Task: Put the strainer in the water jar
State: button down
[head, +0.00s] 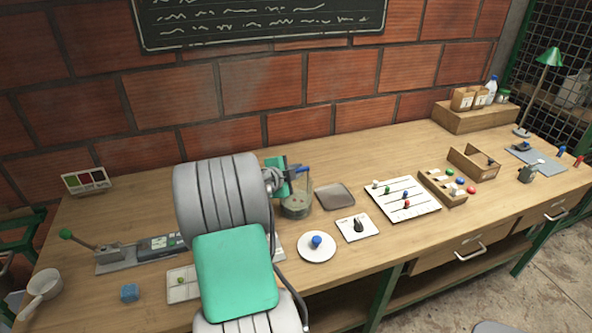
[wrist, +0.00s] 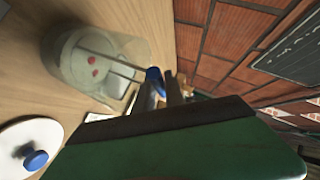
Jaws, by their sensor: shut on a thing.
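The glass water jar (head: 296,203) stands on the bench near the middle, just beyond my arm. In the wrist view the jar (wrist: 62,72) is at the upper left, with small red bits inside. My gripper (head: 295,172) is beside and above the jar's rim. It is shut on the blue handle of the strainer (head: 303,169). In the wrist view the blue handle (wrist: 155,80) sits at the fingertips (wrist: 160,92), and thin rods run from it across the jar. The strainer's far end is unclear through the glass, so I cannot tell its depth.
A white disc with a blue knob (head: 317,252) and a card with a black knob (head: 357,228) lie in front of the jar. A grey tray (head: 335,196) is right of it. A pegged white board (head: 402,199) lies further right. The brick wall (head: 300,85) rises behind.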

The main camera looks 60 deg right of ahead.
jog(key=c, duration=1.4)
grip_release()
